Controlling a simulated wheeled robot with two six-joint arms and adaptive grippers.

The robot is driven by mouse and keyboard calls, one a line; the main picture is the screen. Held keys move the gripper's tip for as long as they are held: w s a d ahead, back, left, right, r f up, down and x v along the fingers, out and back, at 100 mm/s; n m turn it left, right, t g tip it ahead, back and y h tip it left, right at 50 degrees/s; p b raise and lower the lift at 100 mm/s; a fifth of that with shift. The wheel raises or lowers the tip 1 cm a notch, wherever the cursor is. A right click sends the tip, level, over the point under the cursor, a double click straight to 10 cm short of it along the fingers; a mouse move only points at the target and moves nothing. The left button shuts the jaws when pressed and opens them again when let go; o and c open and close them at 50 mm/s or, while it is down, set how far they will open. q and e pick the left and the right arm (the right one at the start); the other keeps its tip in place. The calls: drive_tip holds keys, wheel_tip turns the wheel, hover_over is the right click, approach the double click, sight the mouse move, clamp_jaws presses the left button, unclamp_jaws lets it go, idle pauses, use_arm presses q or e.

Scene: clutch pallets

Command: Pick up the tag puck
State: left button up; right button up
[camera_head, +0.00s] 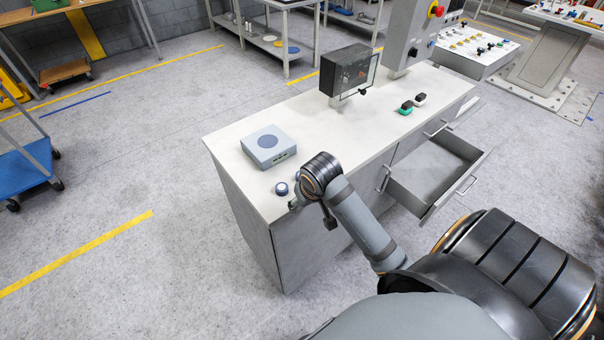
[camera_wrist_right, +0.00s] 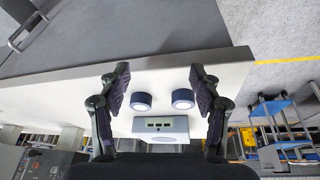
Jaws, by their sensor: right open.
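Two similar round dark-blue pucks with pale faces stand on the pale counter; I cannot tell which one the task means. One puck (camera_head: 281,188) shows near the counter's front corner in the head view, and the other is mostly hidden behind my right wrist. In the right wrist view, the left puck (camera_wrist_right: 141,102) and the right puck (camera_wrist_right: 183,99) both appear between the spread fingers of my right gripper (camera_wrist_right: 161,88). The right gripper is open and empty, by the counter's edge. My left gripper is out of view.
A blue-grey box (camera_head: 268,150) with a round dark pad sits behind the pucks on the counter (camera_head: 232,130). A dark screen (camera_head: 348,72) and small green and black items (camera_head: 407,108) stand farther along. An open drawer (camera_head: 430,175) sticks out at the right.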

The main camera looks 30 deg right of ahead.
drive_tip(key=w+d+r+m, duration=0.35)
drive_tip(key=w+r, duration=0.25)
drive_tip(key=r, duration=0.3)
drive_tip(key=shift+n+h, duration=0.3)
drive_tip(key=shift+n, duration=0.05)
drive_tip(key=b+x, duration=0.5)
drive_tip(key=shift+a+f, duration=0.1)
drive_tip(key=shift+f, duration=0.05)
drive_tip(key=shift+w+f, duration=0.1)
drive_tip(key=shift+w, duration=0.1)
drive_tip(key=x, duration=0.5)
drive_tip(key=c, duration=1.1)
drive_tip(key=shift+r+p, duration=0.55)
drive_tip(key=shift+p, duration=0.15)
drive_tip(key=p+v, duration=0.2)
drive_tip(key=p, duration=0.1)
drive_tip(key=p+v, duration=0.2)
drive_tip(key=shift+w+d+r, duration=0.25)
drive_tip(key=shift+w+d, duration=0.1)
drive_tip(key=shift+d, duration=0.1)
drive_tip(key=s+d+r+p, duration=0.3)
drive_tip(key=s+r+p, duration=0.4)
drive_tip(key=s+p, duration=0.5)
drive_tip(key=shift+s+d+r+p, duration=0.35)
drive_tip(key=shift+s+r+p, duration=0.05)
drive_tip(key=shift+p, duration=1.75)
